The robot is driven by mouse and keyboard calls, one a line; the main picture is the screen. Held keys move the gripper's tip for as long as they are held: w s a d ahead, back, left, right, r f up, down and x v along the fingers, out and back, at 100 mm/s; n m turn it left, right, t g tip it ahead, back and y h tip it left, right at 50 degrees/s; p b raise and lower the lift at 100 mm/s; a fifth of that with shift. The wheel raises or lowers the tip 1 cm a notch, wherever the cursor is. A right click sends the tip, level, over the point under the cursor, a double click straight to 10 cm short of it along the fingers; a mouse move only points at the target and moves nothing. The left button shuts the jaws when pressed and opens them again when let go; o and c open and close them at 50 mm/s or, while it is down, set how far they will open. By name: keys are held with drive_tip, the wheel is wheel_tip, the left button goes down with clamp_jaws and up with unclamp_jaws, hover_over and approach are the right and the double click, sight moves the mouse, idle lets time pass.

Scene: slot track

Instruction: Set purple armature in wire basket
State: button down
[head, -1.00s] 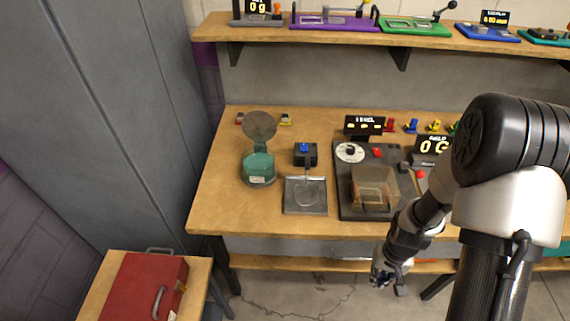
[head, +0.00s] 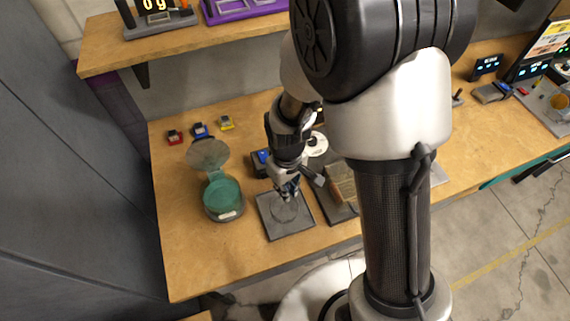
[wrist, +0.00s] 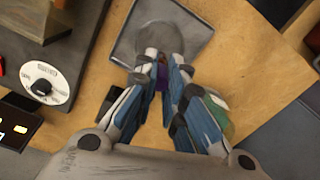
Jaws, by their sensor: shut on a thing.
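My gripper (head: 287,192) is over the grey square plate (head: 270,228) on the bench. In the wrist view its fingertips (wrist: 163,62) are closed around a small purple thing (wrist: 162,77), most likely the purple armature, mostly hidden by the fingers. The plate (wrist: 125,48) lies beyond the fingertips and bears a round grey outline (wrist: 172,32); I cannot tell whether this is the wire basket. The height of the gripper above it is unclear. No other thing is clearly a wire basket.
A green round pot (head: 223,198) with its lid raised stands left of the plate. Several small coloured parts (head: 200,130) lie at the back left. A dark device with a white dial (head: 318,144) is to the right. The bench's front left (head: 195,268) is clear.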

drive_tip(key=shift+s+f+b, duration=0.35)
drive_tip(key=shift+f+b, duration=0.1)
drive_tip(key=shift+w+f+b, duration=0.1)
drive_tip(key=shift+f+b, duration=2.9)
drive_tip(key=shift+f, duration=0.8)
drive_tip(key=shift+f, duration=0.15)
drive_tip(key=c, duration=1.6)
unclamp_jaws()
wheel_tip(320, 180, up, 12)
